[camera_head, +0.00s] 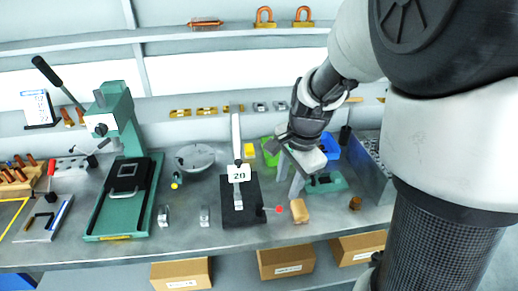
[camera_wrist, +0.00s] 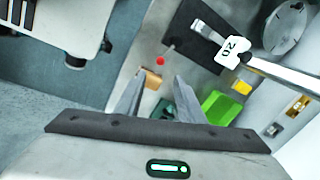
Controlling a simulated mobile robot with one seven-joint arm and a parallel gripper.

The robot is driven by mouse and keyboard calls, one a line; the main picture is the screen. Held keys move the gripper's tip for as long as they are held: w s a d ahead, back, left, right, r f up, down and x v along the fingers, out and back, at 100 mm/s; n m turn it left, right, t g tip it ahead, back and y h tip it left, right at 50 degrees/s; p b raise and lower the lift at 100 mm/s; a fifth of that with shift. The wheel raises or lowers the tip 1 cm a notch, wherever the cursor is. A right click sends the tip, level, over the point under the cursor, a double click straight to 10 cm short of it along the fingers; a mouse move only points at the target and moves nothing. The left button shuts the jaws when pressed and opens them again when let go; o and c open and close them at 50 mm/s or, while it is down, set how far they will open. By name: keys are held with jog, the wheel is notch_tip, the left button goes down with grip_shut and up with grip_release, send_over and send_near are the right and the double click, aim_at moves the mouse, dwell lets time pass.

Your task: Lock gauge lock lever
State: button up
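The gauge has a black base (camera_head: 242,205), a tall pale column (camera_head: 236,135) and a white slider plate marked 20 (camera_head: 239,173). The plate also shows in the wrist view (camera_wrist: 234,50). A short lever with a red ball knob (camera_head: 279,209) sticks out to the right, low by the base. In the wrist view the red knob (camera_wrist: 160,61) lies ahead of the fingertips. My gripper (camera_head: 291,191) is open and empty, to the right of the gauge and near the knob but apart from it. Its two fingers show spread in the wrist view (camera_wrist: 155,92).
A wooden block (camera_head: 300,210) stands just right of the knob. Green (camera_head: 270,150) and blue (camera_head: 329,147) bins and a green tool (camera_head: 325,184) are around my gripper. A green press (camera_head: 122,185) and a round dial (camera_head: 195,157) stand left. The bench front edge is close.

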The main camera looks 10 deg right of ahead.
aim_at(280, 207)
jog(key=f, duration=0.3)
jog(key=w+f+b, duration=0.1)
jog(key=f, duration=0.3)
jog(key=w+f, duration=0.1)
jog(key=f, duration=0.3)
jog(key=shift+a+b, duration=0.3)
jog(key=shift+a, duration=0.1)
